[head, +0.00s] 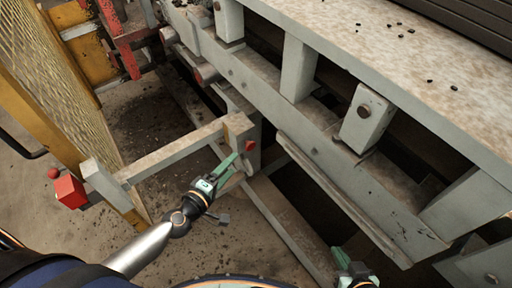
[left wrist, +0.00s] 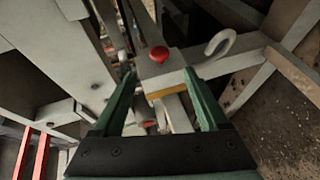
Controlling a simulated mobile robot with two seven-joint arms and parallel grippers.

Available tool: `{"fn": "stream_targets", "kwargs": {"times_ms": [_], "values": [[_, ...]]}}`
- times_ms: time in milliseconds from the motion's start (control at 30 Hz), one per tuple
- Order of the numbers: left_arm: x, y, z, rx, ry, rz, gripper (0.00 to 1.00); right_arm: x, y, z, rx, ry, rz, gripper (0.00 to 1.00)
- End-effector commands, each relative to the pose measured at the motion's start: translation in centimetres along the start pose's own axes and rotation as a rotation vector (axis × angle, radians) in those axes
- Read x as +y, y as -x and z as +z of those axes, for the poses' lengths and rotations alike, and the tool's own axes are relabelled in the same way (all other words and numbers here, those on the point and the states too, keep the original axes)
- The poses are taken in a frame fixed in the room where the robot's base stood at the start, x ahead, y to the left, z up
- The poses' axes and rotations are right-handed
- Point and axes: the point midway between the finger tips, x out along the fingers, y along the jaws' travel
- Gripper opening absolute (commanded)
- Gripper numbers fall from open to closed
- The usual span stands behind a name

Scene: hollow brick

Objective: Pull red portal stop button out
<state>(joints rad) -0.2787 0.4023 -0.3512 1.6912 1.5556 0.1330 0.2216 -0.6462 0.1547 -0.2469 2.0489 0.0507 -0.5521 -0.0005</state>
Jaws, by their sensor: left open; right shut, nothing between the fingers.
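A small round red button (head: 250,146) sits on the end of a pale grey beam, just beyond my left gripper (head: 231,168). In the left wrist view the red button (left wrist: 159,54) shows its domed top a little past the tips of my left gripper (left wrist: 159,76). The open green fingers stand apart on either side of the line to it, with nothing held. I cannot tell whether they touch the beam. My right gripper (head: 341,259) is low at the bottom edge in the head view, shut and empty, away from the button.
A red box (head: 70,191) with a red ball on it stands at the left. A yellow mesh guard (head: 62,95) is behind it. A pale hook (left wrist: 219,44) is right of the button in the wrist view. Heavy grey machine beams (head: 290,120) fill the right side.

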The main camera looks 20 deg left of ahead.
Motion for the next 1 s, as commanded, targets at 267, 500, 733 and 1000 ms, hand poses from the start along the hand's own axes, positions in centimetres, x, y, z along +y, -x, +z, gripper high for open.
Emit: {"fn": "stream_targets", "kwargs": {"times_ms": [267,500,733,1000], "values": [[0.2,-4.7,0.1,0.0,0.0,0.005,0.76,-0.2,-0.1,0.2,0.002,-0.011,-0.001,0.0],[0.0,-9.1,0.1,-0.002,-0.001,0.003,0.76,0.0,-0.7,0.5,0.009,-0.015,0.003,0.0],[0.0,-11.5,0.2,-0.003,-0.001,0.001,0.76,0.3,-0.9,1.1,0.005,-0.014,0.01,0.0],[0.1,-11.9,0.2,-0.003,-0.002,0.001,0.76,0.6,-0.8,1.5,-0.004,-0.006,0.013,0.0]]}}
